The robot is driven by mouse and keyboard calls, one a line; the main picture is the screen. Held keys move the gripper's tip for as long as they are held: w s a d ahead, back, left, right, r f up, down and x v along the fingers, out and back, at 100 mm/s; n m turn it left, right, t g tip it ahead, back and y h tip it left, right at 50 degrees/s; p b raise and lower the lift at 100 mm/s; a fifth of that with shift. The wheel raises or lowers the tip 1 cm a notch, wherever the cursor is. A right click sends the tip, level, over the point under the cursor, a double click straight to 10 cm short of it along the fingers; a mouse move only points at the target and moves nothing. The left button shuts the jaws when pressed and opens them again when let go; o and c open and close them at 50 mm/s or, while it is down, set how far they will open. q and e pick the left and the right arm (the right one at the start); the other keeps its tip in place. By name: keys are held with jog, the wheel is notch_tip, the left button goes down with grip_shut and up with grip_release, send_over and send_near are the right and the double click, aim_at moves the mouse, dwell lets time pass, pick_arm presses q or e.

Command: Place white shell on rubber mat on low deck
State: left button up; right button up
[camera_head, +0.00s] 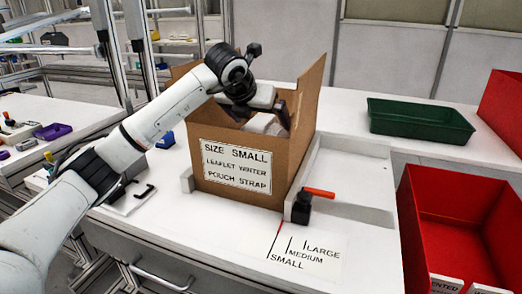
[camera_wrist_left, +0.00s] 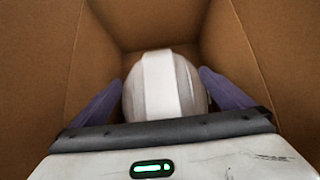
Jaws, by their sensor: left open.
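The white shell (camera_wrist_left: 160,88) is rounded and pale grey-white, with a brighter white band down its middle. It is inside an open cardboard box (camera_head: 240,188) labelled SIZE SMALL; in the head view only a bit of the shell (camera_head: 262,124) shows over the box wall. My left gripper (camera_head: 263,117) reaches into the box top from the left. Its dark purple fingers stand apart on either side of the shell in the wrist view (camera_wrist_left: 162,84), open around it; whether they touch it I cannot tell. My right gripper is out of view. I make out no rubber mat or low deck.
The box walls rise close around the gripper. A black clamp with an orange handle (camera_head: 319,193) stands at the box's front right corner. A green tray (camera_head: 420,112) and red bins (camera_head: 457,215) are to the right. The white bench has a printed size scale (camera_head: 305,250) in front.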

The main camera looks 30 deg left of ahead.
pick_arm(q)
jog(key=shift+w+f, duration=0.35)
